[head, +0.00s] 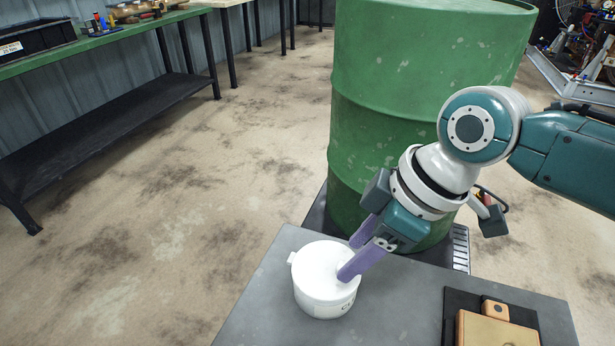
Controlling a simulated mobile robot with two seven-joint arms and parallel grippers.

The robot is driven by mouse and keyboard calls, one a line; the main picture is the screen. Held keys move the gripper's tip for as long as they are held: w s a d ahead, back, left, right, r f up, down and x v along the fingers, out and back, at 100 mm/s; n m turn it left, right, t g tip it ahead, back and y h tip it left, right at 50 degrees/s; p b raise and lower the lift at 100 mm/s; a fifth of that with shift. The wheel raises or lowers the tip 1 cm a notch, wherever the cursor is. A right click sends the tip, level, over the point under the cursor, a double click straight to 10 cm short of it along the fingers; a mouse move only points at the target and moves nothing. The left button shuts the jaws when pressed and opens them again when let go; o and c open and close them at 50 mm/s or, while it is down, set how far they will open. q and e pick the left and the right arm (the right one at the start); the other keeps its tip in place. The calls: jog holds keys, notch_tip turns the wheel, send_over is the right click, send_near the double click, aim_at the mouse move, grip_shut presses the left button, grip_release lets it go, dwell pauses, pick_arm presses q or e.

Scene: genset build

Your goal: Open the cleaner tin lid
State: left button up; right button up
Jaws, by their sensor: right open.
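The cleaner tin (322,300) is a white round tub standing upright on a grey tabletop. Its white lid (319,262) appears seated on top, with a small tab at the left rim. My right gripper (350,258) reaches down from the upper right, with its purple fingers apart at the right side of the lid. The nearer fingertip overlaps the lid's right part in the picture; I cannot tell whether it touches. The fingers hold nothing that I can see. My left gripper is not in view.
A large green drum (400,100) stands right behind the grey table (262,318). A wooden box (490,330) on a black mat lies at the table's front right. A green workbench (110,38) runs along the left wall. The floor between is clear.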

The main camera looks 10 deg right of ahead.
aim_at(327, 265)
jog(key=shift+b+x, duration=0.3)
jog(key=shift+x, duration=1.05)
grip_shut()
dwell(0.4)
